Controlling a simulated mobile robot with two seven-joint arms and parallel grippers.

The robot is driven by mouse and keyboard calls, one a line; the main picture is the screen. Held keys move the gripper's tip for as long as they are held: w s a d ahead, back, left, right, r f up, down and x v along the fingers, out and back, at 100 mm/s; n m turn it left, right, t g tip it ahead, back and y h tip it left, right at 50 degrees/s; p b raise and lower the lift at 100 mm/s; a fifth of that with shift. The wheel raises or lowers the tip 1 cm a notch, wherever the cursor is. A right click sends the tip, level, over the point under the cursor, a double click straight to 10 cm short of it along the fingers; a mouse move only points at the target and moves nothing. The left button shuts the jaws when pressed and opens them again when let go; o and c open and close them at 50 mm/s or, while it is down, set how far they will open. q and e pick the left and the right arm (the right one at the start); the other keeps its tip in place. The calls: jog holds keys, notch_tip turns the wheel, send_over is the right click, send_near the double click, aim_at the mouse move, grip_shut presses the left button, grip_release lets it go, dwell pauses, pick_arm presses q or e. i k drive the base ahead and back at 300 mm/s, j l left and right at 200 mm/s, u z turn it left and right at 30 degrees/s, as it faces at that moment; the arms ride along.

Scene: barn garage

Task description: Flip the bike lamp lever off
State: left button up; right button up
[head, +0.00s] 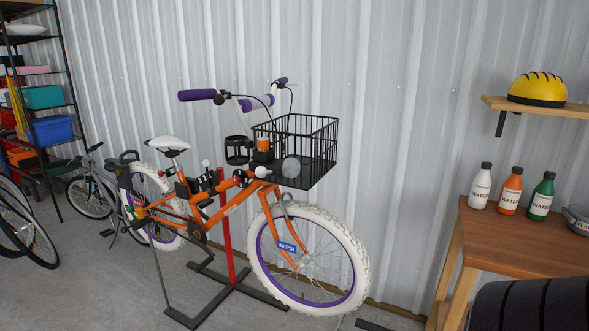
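An orange bike (225,212) with white tyres stands on a red and black stand (226,240), its front wheel to the right. A round pale disc (291,167) shows at the front of its black wire basket (318,140); it looks like the lamp, but I cannot be sure. A small white knob (261,172) sits just left of it, and another white knob (206,162) stands above the frame. I cannot tell which part is the lamp lever or how it is set. Neither of my grippers is in view.
A wooden table (530,238) with white (481,187), orange (511,192) and green (542,197) bottles stands at the right. A yellow helmet (537,89) rests on a wall shelf. A black tyre (530,305) fills the lower right corner. Floor left of the stand is partly clear.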

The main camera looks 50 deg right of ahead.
aim_at(260, 172)
jog(key=z, duration=1.3)
